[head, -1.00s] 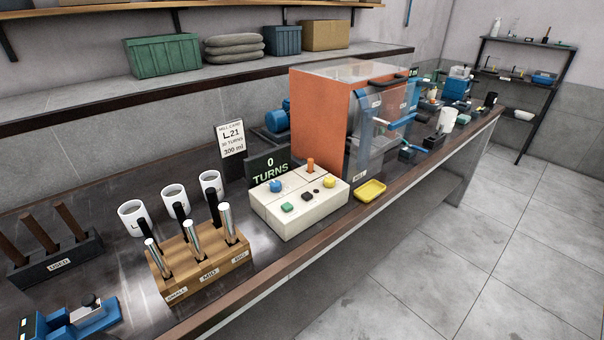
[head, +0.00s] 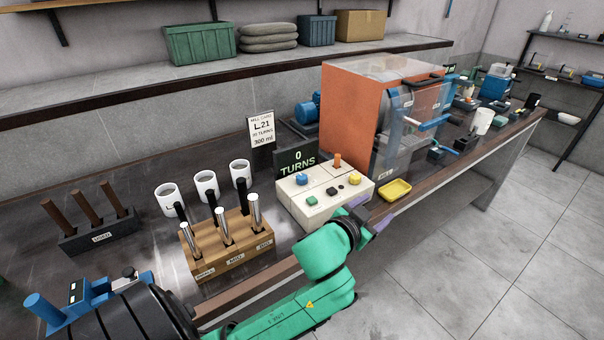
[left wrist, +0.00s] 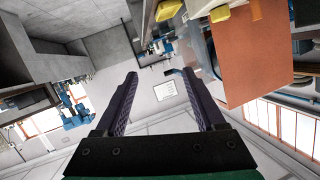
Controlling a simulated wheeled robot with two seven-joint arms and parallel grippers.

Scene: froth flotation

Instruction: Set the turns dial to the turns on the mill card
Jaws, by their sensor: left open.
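The cream control box (head: 322,203) stands on the bench with a blue knob (head: 302,180), a green button, a yellow button, small black parts and an orange peg on top. I cannot tell for sure which of these is the turns dial. The display (head: 297,161) behind it reads 0 TURNS. The mill card (head: 262,131) reads L21, a turns number too small to read surely, and 300 ml. My left gripper (head: 372,213) is open and empty, just in front of the box near the bench edge. Its two fingers (left wrist: 160,76) show apart in the left wrist view. My right gripper is out of view.
The orange mill housing (head: 348,112) with a clear guard stands right of the box; a yellow tray (head: 396,190) sits before it. A wooden rod block (head: 232,258), white mugs (head: 206,187) and a dark used-rod rack (head: 98,239) are at left. Floor beyond the bench edge is clear.

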